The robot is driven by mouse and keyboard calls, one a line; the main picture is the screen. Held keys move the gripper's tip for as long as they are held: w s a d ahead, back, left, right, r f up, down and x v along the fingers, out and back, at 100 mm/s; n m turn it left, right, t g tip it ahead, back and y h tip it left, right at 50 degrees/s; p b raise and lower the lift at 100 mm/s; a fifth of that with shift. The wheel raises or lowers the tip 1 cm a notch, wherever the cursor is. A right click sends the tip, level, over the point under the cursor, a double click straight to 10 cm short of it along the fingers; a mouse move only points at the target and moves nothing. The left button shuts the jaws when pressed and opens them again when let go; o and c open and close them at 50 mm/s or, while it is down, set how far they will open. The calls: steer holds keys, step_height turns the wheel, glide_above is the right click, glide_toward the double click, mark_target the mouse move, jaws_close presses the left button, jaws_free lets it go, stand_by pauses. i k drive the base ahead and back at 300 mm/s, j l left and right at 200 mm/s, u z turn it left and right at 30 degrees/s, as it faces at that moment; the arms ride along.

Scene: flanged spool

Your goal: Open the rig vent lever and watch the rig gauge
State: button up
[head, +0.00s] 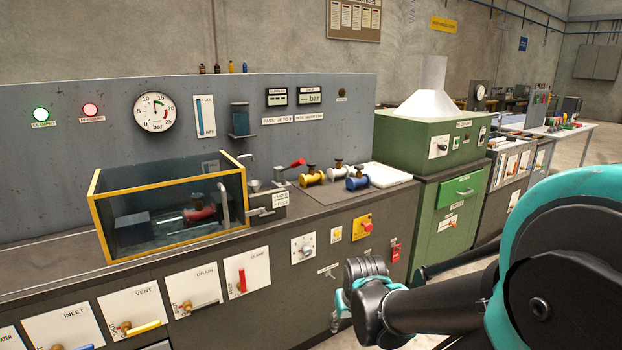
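The vent lever (146,328) has a yellow handle on a brass valve, on a white panel marked VENT at the lower left of the bench front. Its handle lies nearly level, pointing right. The rig gauge (155,112) is a round white dial marked in bar on the grey back panel; its needle points roughly upward, though the exact reading is too small to tell. My gripper (336,320) hangs low in front of the bench, well right of the vent lever and apart from it. It is mostly hidden behind my wrist, so its opening does not show.
Inlet (72,347), drain (200,304) and red-handled (242,280) levers flank the vent lever. A yellow-framed tank (170,249) holds a red spool. Several spools (357,180) and a green cabinet (428,146) stand right.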

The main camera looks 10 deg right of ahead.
mark_target(126, 328)
steer(key=u, duration=1.3)
